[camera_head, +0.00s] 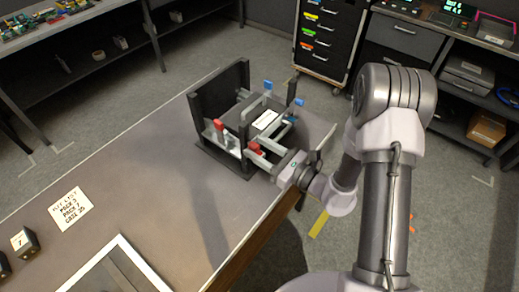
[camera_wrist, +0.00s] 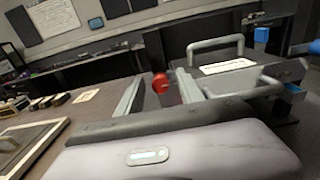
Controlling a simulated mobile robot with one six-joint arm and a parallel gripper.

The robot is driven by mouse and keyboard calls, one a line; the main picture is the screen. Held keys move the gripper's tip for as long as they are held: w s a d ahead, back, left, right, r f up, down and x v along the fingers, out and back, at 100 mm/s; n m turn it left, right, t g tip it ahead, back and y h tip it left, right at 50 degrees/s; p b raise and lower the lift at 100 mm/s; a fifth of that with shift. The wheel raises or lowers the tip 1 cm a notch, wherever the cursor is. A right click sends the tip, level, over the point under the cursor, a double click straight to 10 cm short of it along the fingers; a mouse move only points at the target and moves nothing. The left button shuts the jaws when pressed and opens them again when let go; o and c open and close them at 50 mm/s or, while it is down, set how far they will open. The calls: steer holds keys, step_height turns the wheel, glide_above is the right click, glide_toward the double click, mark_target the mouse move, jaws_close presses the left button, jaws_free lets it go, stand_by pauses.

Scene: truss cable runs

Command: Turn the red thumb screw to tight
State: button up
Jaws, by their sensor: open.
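A red thumb screw (camera_head: 254,146) sits on the near side of a dark frame fixture (camera_head: 238,172) on the table. It shows as a round red knob in the wrist view (camera_wrist: 160,83). My gripper (camera_head: 263,151) is open, with its two pale fingers pointing at the fixture. In the wrist view the fingers (camera_wrist: 158,95) lie to either side of the red knob, which appears between them near the tips. I cannot tell whether either finger touches it. A second red-topped part (camera_head: 218,124) stands farther left on the fixture.
Blue-tipped parts (camera_head: 268,85) and a white label plate (camera_head: 265,119) are on the fixture. Grey handles (camera_wrist: 215,45) rise to the right of the fingers. A note card (camera_head: 71,208) and a framed tray (camera_head: 115,268) lie on the table; its middle is clear.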

steer(key=shift+c, duration=0.2)
jaws_close()
steer(key=m+p, duration=0.3)
steer(key=m, duration=0.2)
steer(key=shift+r+p, duration=0.1)
steer(key=shift+p, duration=0.2)
steer(key=m+p, duration=0.2)
steer(key=m, duration=0.2)
steer(key=shift+p, duration=0.4)
steer(key=m+p, duration=0.2)
steer(key=m, duration=0.2)
steer(key=shift+m, duration=0.4)
steer(key=shift+f+m+p, duration=0.15)
steer(key=shift+m+p, duration=0.35)
steer(key=shift+m, duration=0.5)
steer(key=shift+f+m+p, duration=0.1)
steer(key=shift+m+p, duration=0.35)
steer(key=shift+m, duration=0.55)
